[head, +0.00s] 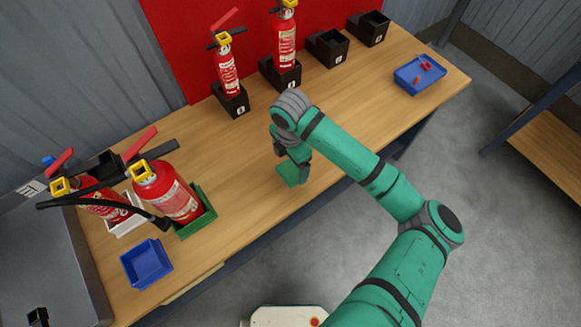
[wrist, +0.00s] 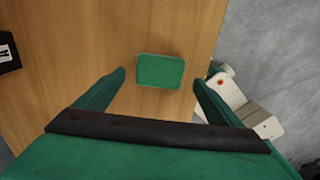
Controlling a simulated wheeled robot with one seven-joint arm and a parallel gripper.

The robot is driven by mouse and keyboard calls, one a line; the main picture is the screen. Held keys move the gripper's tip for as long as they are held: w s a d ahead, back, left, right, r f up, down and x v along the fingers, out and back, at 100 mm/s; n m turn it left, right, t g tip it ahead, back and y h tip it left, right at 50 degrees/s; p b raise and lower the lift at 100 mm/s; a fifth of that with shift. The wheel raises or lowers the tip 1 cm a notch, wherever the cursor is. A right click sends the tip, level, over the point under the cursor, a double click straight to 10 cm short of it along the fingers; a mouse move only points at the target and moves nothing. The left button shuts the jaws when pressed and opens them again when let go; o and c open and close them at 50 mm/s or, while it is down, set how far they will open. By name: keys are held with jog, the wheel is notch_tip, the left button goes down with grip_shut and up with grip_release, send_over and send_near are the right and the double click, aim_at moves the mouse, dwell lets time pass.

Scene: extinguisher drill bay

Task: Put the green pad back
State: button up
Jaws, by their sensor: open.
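The green pad (head: 287,174) lies flat on the wooden table, near the table's front edge. In the wrist view the green pad (wrist: 160,71) is a rounded rectangle, lying just ahead of and between my two fingers. My gripper (head: 299,163) points down over the pad and partly hides it in the head view. In the wrist view my gripper (wrist: 158,80) is open with nothing between its fingers. I cannot tell its exact height above the pad.
A large red extinguisher (head: 174,196) stands in a green tray (head: 205,212) at the left; another (head: 103,207) is beside it in a white tray. A blue bin (head: 147,263) is in front. Black holders (head: 327,49) line the back, two holding extinguishers. A blue tray (head: 419,75) holds red pieces.

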aim_at(290, 171)
notch_tip(290, 171, up, 7)
jog(key=w+a+r+m+t+y, duration=0.1)
jog(key=a+r+m+t+y, duration=0.25)
jog(key=a, duration=0.55)
jog(key=w+a+r+m+t+y, duration=0.25)
jog(key=a+m+y, duration=0.2)
jog(key=a, duration=0.55)
jog(key=w+a+r+m+t+y, duration=0.1)
jog(key=a+r+m+t+y, duration=0.25)
jog(key=a, duration=0.55)
jog(key=s+d+f+m+t+h, duration=0.6)
jog(key=s+d+f+m+h, duration=0.2)
jog(key=s+d+f+m, duration=0.55)
jog(key=s+d+h, duration=0.1)
jog(key=s+d, duration=0.6)
jog(key=s, duration=0.3)
jog(key=s+d+r+h, duration=0.1)
jog(key=s+d+h, duration=0.1)
jog(key=s+d, duration=0.5)
jog(key=f+v, duration=0.1)
jog(key=v, duration=0.3)
jog(key=shift+s+d+r+h, duration=0.1)
jog(key=shift+s+d+h, duration=0.05)
jog(key=shift+h, duration=0.1)
